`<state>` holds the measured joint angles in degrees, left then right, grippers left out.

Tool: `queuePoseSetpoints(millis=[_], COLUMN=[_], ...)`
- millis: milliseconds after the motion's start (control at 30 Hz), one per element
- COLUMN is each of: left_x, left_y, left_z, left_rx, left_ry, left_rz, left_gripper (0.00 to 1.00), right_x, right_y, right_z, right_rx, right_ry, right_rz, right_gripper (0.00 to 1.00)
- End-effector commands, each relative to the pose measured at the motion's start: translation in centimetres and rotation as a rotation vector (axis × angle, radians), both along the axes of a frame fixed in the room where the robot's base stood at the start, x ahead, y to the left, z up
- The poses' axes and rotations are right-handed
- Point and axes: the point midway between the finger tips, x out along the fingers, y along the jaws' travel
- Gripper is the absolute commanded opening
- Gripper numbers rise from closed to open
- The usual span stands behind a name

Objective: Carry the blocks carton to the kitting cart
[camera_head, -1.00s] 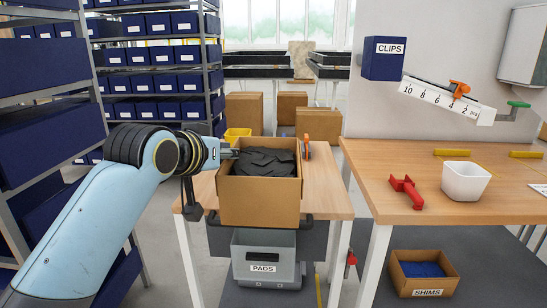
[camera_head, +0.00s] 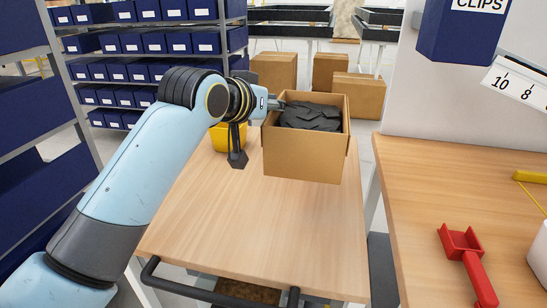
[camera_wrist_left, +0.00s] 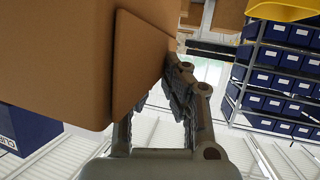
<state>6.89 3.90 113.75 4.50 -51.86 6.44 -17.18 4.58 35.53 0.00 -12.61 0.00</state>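An open brown carton (camera_head: 303,152), filled with dark grey pieces, is at the far right part of a wood-topped cart or table (camera_head: 250,225) with a black handle (camera_head: 200,290) at its near edge. I cannot tell whether the carton rests on the top or hangs just above it. No label shows on it. My left gripper (camera_head: 277,104) is at the carton's upper left wall. My right gripper is not in view.
A yellow bin (camera_head: 224,138) stands beyond the top's left side. A bench (camera_head: 450,190) with a red tool (camera_head: 466,262) is at the right, past a narrow gap. Blue-bin shelving (camera_head: 150,45) is behind. The near part of the wooden top is clear.

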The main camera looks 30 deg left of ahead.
Motion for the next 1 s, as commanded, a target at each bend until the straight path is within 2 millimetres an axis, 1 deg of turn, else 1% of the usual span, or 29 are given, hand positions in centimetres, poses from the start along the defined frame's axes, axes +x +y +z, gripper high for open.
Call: queuePoseSetpoints(millis=[67, 167, 400, 500, 600, 700, 867, 1000], left_x=[-0.2, -0.8, -3.0, -3.7, -4.3, -4.6, -4.8, -4.8], left_y=[0.5, 1.9, 6.5, 8.1, 9.4, 10.1, 10.4, 10.4], left_z=[0.0, -0.9, -3.9, -5.0, -5.8, -6.3, -6.8, -8.3], left_rx=[0.001, 0.005, 0.006, 0.005, 0.002, 0.000, -0.004, -0.004], left_ry=[-0.008, -0.005, -0.003, -0.004, -0.006, -0.007, -0.009, -0.007], left_rz=[0.000, 0.000, -0.001, -0.001, -0.001, -0.001, -0.002, 0.000], left_gripper=[0.00, 0.00, 0.00, 0.00, 0.00, 0.00, 0.00, 0.00], right_x=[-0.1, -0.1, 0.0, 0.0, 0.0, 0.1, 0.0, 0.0], right_y=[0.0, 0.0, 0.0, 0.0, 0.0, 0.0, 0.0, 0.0], right_z=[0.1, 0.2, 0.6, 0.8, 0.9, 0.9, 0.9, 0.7], right_rx=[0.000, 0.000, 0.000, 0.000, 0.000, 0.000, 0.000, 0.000], right_ry=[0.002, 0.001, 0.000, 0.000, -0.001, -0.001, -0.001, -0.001], right_rz=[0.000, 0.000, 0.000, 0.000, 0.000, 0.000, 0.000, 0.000], right_gripper=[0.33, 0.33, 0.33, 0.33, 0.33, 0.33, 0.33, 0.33])
